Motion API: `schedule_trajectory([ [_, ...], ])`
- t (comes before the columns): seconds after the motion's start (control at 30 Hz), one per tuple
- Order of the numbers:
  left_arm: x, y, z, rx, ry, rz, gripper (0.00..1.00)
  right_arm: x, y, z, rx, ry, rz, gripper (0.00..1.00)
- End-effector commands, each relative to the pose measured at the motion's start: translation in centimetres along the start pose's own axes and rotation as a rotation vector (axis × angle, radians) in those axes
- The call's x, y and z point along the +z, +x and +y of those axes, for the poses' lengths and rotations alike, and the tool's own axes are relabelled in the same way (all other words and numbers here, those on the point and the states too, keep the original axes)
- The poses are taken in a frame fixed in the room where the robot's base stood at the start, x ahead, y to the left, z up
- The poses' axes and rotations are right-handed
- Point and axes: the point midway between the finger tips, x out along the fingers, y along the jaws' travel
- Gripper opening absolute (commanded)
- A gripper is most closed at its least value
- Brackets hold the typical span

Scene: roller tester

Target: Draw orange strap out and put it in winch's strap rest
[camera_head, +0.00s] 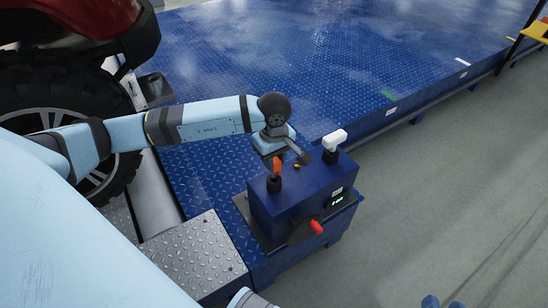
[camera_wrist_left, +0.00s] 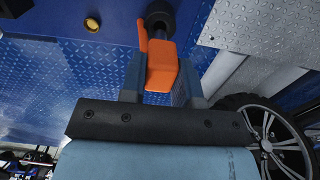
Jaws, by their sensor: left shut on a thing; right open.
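The orange strap (camera_head: 277,163) shows as a short piece at the winch's top, just above a dark post (camera_head: 274,184). My left gripper (camera_head: 288,153) is over the winch box (camera_head: 290,205). In the left wrist view the orange strap piece (camera_wrist_left: 162,70) is between the two fingers, and the gripper is shut on it. A black round part (camera_wrist_left: 159,20) is right by the strap's far end; I cannot tell whether they touch. My right gripper (camera_head: 443,302) shows only as blue fingertips at the bottom edge, apart and empty.
The winch box carries a white handle (camera_head: 334,140), a red-tipped lever (camera_head: 315,227), a small display and a yellow button (camera_head: 297,166). A blue platform (camera_head: 330,60) lies behind, with a metal step plate (camera_head: 195,256) and a large tyre at left. Grey floor is clear at right.

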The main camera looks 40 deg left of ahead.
Motion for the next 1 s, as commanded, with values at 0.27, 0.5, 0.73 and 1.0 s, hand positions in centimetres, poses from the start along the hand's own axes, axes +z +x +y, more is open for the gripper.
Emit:
schedule_trajectory([
  [0.27, 0.0, 0.9, 0.0, 0.001, 0.0, 0.0, 0.0, 0.7, 0.2, 0.1, 0.0, 0.0, 0.001, 0.43],
  [0.5, 0.0, 1.6, 0.0, 0.001, 0.0, 0.0, 0.0, 1.3, 0.3, 0.2, 0.0, 0.0, 0.001, 0.43],
  [0.73, 0.0, 2.3, 0.0, 0.0, 0.0, 0.0, 0.0, 1.8, 0.4, 0.3, 0.0, 0.0, 0.001, 0.43],
  [1.0, 0.0, 3.1, 0.0, 0.0, 0.0, 0.0, 0.0, 2.4, 0.5, 0.4, 0.0, 0.0, 0.001, 0.43],
])
